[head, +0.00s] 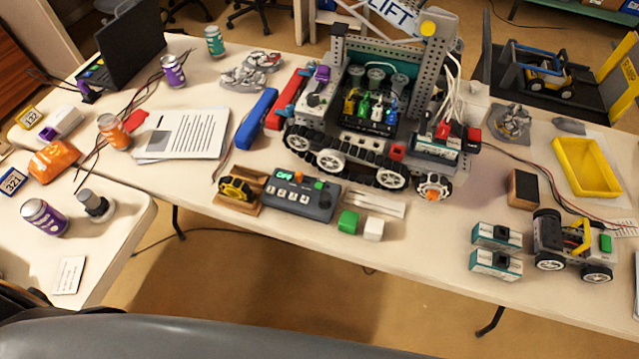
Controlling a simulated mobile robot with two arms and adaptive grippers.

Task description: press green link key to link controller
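A dark grey controller box (300,197) lies near the front edge of the long table, below the large tracked robot. It has a small display with short green text (284,174), an orange button (298,177), a row of pale keys and a raised green key (319,185) at its upper right. I cannot tell whether the green key is pressed. A separate green cube (348,222) and a white cube (373,229) sit just right of the box. Neither of my grippers is in view, and nothing touches the controller.
The large tracked robot (360,150) stands close behind the controller. Battery packs (496,263) and a small wheeled robot (570,245) stand at the right. Bare table lies between the cubes and the batteries.

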